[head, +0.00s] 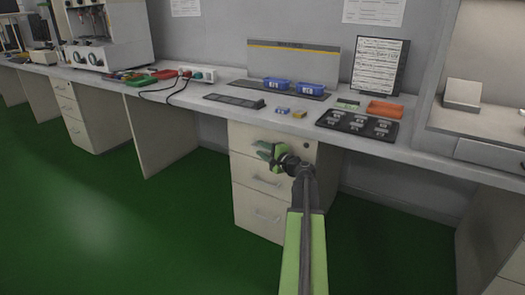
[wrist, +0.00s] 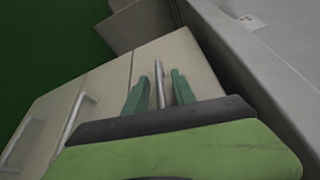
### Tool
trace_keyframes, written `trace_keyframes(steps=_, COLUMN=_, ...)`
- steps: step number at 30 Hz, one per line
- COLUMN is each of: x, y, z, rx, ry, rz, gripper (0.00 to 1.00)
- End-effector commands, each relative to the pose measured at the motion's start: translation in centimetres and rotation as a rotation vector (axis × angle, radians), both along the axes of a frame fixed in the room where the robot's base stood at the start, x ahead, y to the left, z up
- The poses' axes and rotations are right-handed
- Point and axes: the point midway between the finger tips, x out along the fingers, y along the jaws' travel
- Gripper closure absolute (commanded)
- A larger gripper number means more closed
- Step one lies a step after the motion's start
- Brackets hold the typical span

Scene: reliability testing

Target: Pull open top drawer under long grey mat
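The pale drawer cabinet (head: 262,205) stands under the worktop, below the long grey mat (head: 240,90). Its top drawer (head: 240,136) looks closed and is partly hidden by my gripper (head: 266,152). In the wrist view, my gripper (wrist: 159,76) is open, with one green finger on each side of the top drawer's metal handle (wrist: 160,88). The handle lies between the fingers, with small gaps beside it. I cannot tell how deep it sits between them. The top drawer's front (wrist: 190,62) fills the area behind the fingers.
The middle drawer handle (wrist: 78,116) and the lower drawer handle (wrist: 22,140) are to the left in the wrist view. The worktop (head: 215,88) overhangs the cabinet and carries blue bins (head: 279,84) and a black tray (head: 357,125). Green floor (head: 170,235) in front is clear.

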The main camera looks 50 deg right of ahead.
Motion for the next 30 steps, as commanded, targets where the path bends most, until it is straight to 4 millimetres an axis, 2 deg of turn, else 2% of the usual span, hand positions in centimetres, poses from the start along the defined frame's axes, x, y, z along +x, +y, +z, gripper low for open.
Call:
trace_keyframes(steps=9, x=0.43, y=-0.03, z=-0.03, rx=0.0, ry=0.0, rz=0.0, gripper=0.68)
trace_keyframes(steps=17, x=0.39, y=-0.07, z=-0.03, rx=-0.001, ry=0.0, rz=0.0, gripper=1.0)
trace_keyframes(steps=30, x=0.34, y=-0.1, z=-0.04, rx=-0.001, ry=0.0, rz=-0.001, gripper=1.0)
